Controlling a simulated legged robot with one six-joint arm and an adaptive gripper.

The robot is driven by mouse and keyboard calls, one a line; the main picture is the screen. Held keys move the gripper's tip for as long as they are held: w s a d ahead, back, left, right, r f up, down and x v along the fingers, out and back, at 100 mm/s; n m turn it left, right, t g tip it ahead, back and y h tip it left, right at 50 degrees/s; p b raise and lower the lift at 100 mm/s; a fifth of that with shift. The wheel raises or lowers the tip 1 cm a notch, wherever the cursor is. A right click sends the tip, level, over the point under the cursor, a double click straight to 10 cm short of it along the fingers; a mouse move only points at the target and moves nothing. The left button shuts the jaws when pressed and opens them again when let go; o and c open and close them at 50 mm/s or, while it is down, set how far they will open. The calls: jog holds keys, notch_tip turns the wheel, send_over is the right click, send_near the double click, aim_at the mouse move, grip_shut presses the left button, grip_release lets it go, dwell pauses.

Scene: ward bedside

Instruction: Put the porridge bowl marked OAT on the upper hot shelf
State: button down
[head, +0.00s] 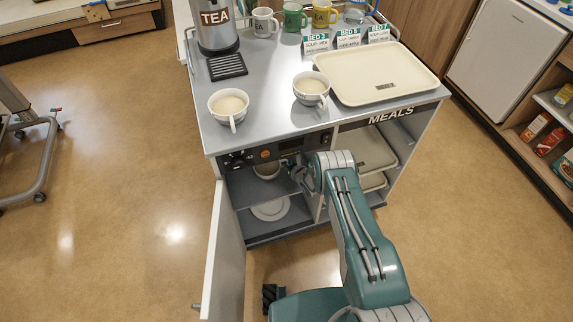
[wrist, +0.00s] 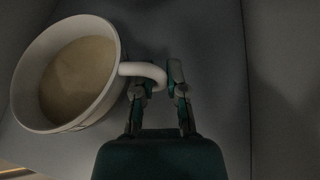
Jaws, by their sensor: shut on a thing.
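A white handled bowl of beige porridge (wrist: 75,80) fills the left of the wrist view. My gripper (wrist: 160,82) is shut on its handle (wrist: 150,70). In the head view the held bowl (head: 266,172) shows partly inside the open hot compartment, over the upper hot shelf (head: 238,188), with my gripper (head: 300,177) to its right. I cannot read an OAT mark on it, nor tell whether its base touches the shelf. Two more filled white bowls stand on the cart top, one at left (head: 228,105) and one at middle (head: 311,88).
The compartment door (head: 226,255) hangs open at left. White plates (head: 270,208) lie on the lower shelf. A control panel (head: 275,151) runs just above the opening. A divider stands right of my gripper, with trays (head: 375,152) beyond. The cart top holds a tray (head: 375,72) and TEA urn (head: 216,25).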

jog(key=shift+a+f, duration=0.1)
jog(key=shift+f, duration=0.7)
jog(key=shift+d, duration=0.25)
jog(key=c, duration=0.7)
grip_release()
jog(key=shift+d, duration=0.1)
jog(key=shift+a, duration=0.2)
jog(key=shift+s, duration=0.1)
jog(key=v, duration=1.1)
jog(key=shift+s+d+r, duration=0.1)
jog(key=shift+s+d, duration=0.2)
